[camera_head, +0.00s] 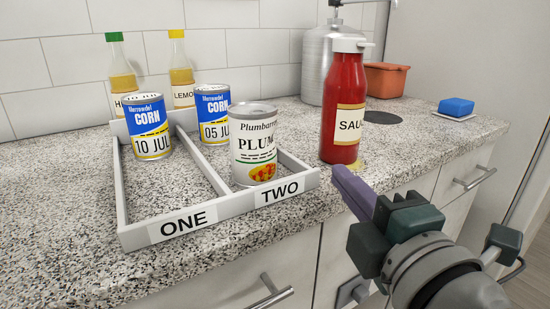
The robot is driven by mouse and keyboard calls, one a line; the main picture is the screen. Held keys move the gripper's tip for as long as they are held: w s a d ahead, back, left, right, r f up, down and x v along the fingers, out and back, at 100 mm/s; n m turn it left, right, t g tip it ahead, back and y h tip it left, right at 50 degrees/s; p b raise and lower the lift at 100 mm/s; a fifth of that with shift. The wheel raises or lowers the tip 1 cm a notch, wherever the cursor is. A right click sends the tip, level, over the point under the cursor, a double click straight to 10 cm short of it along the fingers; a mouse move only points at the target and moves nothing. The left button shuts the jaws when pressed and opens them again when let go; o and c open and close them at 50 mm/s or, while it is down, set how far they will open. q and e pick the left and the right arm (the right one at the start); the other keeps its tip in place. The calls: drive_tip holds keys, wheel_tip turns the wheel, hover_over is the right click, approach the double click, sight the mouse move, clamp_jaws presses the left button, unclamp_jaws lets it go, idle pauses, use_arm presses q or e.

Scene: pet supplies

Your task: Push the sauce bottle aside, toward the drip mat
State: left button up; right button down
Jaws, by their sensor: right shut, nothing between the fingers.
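The sauce bottle (341,103) is red with a white cap and a label reading "SAU". It stands upright on the speckled counter, just right of the divided tray. A flat dark round mat (384,118), which looks like the drip mat, lies behind and to the right of the bottle. My right gripper (342,176) comes in from the lower right, with its purple fingers shut and empty. Its tip is just in front of the bottle's base; I cannot tell whether they touch. My left gripper is not in view.
A metal canister (315,65), an orange tub (386,80) and a blue sponge (456,106) are farther back. A yellow patch (355,166) lies by the bottle's base.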

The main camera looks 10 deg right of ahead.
sight(392, 152)
drive_tip(key=w+b, duration=0.1)
drive_tip(key=w, duration=0.7)
drive_tip(key=shift+a, duration=0.1)
drive_tip(key=w+d, duration=0.1)
drive_tip(key=d, duration=0.3)
drive_tip(key=w+d+b, duration=0.1)
drive_tip(key=d, duration=0.4)
drive_tip(key=w+d, duration=0.2)
drive_tip(key=d, duration=0.3)
drive_tip(key=shift+d, duration=0.1)
drive_tip(key=shift+w+d, duration=0.1)
drive_tip(key=shift+d, duration=0.2)
